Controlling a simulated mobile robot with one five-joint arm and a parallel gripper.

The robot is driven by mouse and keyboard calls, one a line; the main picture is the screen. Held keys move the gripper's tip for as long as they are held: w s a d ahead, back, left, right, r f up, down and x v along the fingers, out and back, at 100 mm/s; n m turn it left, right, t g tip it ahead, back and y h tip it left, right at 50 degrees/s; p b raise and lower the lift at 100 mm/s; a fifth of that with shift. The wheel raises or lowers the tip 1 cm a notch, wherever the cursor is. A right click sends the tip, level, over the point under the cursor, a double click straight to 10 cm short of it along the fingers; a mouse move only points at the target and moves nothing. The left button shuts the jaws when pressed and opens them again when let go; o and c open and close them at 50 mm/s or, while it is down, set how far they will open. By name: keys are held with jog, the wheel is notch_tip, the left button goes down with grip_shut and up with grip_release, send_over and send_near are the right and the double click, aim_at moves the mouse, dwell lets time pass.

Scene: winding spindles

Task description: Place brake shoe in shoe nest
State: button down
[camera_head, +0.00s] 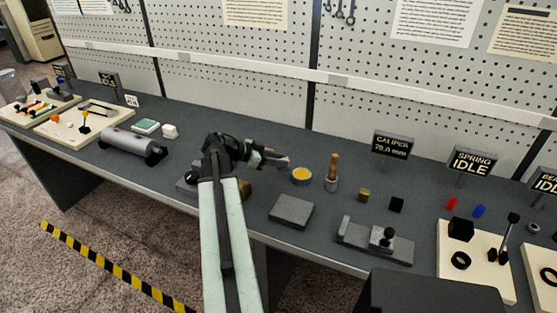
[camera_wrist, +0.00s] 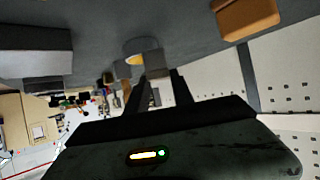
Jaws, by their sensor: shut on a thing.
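My gripper (camera_head: 277,159) is in the air above the middle of the bench, its jaws pointing right in the head view. It is shut on a small greyish piece, which I take to be the brake shoe (camera_head: 286,163); its shape is hard to make out. In the wrist view the dark fingers (camera_wrist: 152,82) reach up from the gripper body, and a grey piece shows at their tips. No shoe nest can be told for sure. A flat grey block (camera_head: 291,211) lies below and right of the jaws, and a grey fixture with a black knob (camera_head: 375,241) stands further right.
A yellow-filled dish (camera_head: 302,175) and a wooden-handled brush in a cup (camera_head: 332,173) stand just right of my gripper. A caliper sign (camera_head: 393,145) stands behind. The pegboard wall (camera_head: 230,60) closes the back.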

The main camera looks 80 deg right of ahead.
jog(key=d, duration=0.5)
jog(key=shift+w+d+f, duration=0.2)
jog(key=shift+w+f, duration=0.05)
jog(key=shift+f, duration=0.05)
jog(key=f+b, duration=0.3)
jog(key=b, duration=0.1)
jog(key=shift+s+f, duration=0.25)
jog(key=shift+f, duration=0.15)
jog(key=shift+w+a+r, duration=0.1)
jog(key=shift+w+r, duration=0.1)
jog(key=shift+w, duration=0.1)
jog(key=shift+f, duration=0.2)
jog(key=c, duration=1.4)
grip_release()
jog(key=shift+r, duration=0.1)
jog(key=p+v, duration=0.6)
jog(key=v, duration=0.6)
